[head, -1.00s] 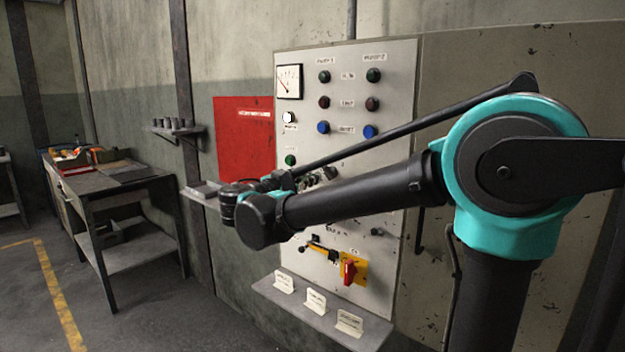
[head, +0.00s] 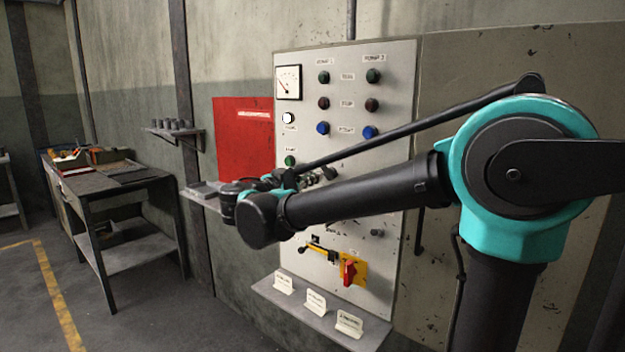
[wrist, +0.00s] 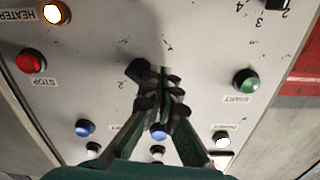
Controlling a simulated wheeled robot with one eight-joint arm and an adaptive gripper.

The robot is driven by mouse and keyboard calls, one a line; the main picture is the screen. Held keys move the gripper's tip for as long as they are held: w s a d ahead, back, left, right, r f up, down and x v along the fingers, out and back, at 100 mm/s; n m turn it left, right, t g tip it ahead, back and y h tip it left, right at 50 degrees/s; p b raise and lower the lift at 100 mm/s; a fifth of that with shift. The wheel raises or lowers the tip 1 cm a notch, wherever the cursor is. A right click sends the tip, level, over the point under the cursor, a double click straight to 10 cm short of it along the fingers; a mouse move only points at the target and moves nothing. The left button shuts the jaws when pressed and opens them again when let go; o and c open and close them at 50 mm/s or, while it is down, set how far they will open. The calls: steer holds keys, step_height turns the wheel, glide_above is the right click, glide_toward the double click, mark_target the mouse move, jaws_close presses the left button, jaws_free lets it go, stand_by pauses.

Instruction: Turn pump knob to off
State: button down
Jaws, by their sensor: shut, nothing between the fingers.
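A dark knob (wrist: 140,72) sits on the light grey panel in the wrist view, with a "2" marked beside it. No pump label is readable on it. My gripper (wrist: 165,88) is shut with nothing between its fingers. Its tips are right beside the knob, on its right in the wrist view; whether they touch it I cannot tell. In the head view my gripper (head: 322,177) is small in front of the panel (head: 345,215), partly behind my arm, and the knob cannot be made out there.
A green button (wrist: 246,82), red stop button (wrist: 32,62), lit lamp (wrist: 55,12) and blue button (wrist: 86,128) surround the knob. Lower on the panel is a red rotary switch (head: 349,272). A ledge with cards (head: 290,311) juts out below. A workbench (head: 110,180) stands left.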

steer(key=shift+s+d+r, duration=0.25)
steer(key=shift+d+r, duration=0.05)
steer(key=shift+r, duration=0.2)
stand_by(0.7)
steer(key=shift+s+r, duration=0.1)
steer(key=shift+r, duration=0.05)
steer(key=v, duration=0.8)
steer(key=shift+a, duration=0.15)
stand_by(0.4)
steer(key=shift+s+r, duration=0.1)
